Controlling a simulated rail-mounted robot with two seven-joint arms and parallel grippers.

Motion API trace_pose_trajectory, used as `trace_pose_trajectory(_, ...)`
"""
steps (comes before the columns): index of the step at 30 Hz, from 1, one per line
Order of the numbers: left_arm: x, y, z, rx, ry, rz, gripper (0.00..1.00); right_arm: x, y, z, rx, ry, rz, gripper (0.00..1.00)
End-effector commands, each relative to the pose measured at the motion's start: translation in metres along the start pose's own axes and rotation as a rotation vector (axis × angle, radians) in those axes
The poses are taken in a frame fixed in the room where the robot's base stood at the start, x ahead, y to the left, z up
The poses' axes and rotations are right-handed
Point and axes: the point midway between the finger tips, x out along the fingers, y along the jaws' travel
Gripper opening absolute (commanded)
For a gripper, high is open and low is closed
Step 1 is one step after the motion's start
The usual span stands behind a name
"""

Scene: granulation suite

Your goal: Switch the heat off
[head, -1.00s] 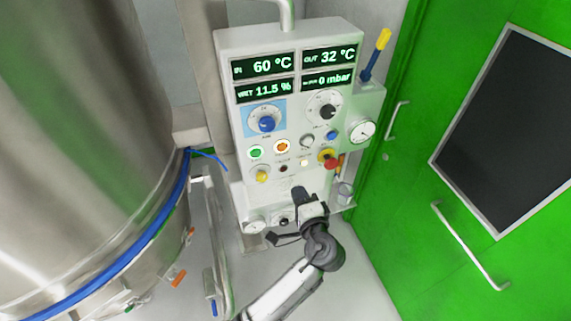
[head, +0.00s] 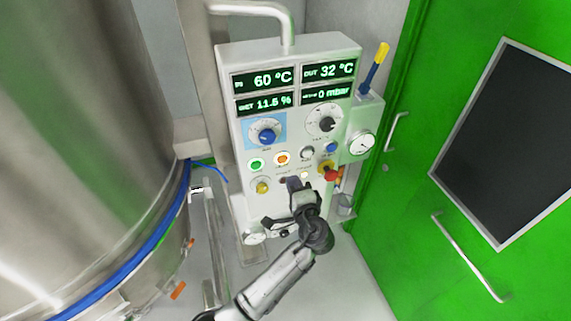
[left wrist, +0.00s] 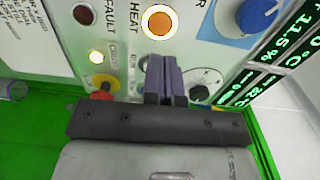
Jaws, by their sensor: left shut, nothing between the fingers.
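The grey control panel (head: 240,125) stands in the middle of the head view. An orange lit button (head: 282,158) is on it, right of a green button (head: 256,164). The orange button also shows in the left wrist view (left wrist: 159,22), just beyond my fingers. Lettering near it is partly cut off; I read "FAULT" and perhaps "HEAT". My left gripper (head: 292,184) is shut and empty, in front of the panel just below the orange button. Its fingers (left wrist: 165,75) look apart from that button and hide part of the panel. My right gripper is not in view.
A blue knob (head: 267,136) and a black knob (head: 326,124) sit above the buttons. A red emergency stop (head: 331,174) is right of the gripper. A steel vessel (head: 80,130) fills the left, and a green door (head: 410,190) the right.

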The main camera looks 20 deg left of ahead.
Motion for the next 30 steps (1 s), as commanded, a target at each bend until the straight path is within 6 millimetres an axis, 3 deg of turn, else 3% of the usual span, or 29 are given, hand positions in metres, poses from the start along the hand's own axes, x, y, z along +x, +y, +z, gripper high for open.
trace_pose_trajectory(6,0.038,-0.002,0.0,0.002,-0.001,-0.001,0.0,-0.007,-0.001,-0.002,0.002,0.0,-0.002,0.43)
trace_pose_trajectory(12,0.06,-0.001,0.0,0.001,0.0,0.0,0.0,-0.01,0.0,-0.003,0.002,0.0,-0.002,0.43)
trace_pose_trajectory(30,0.071,0.001,0.0,0.0,0.0,0.0,0.0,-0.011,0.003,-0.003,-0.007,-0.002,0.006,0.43)
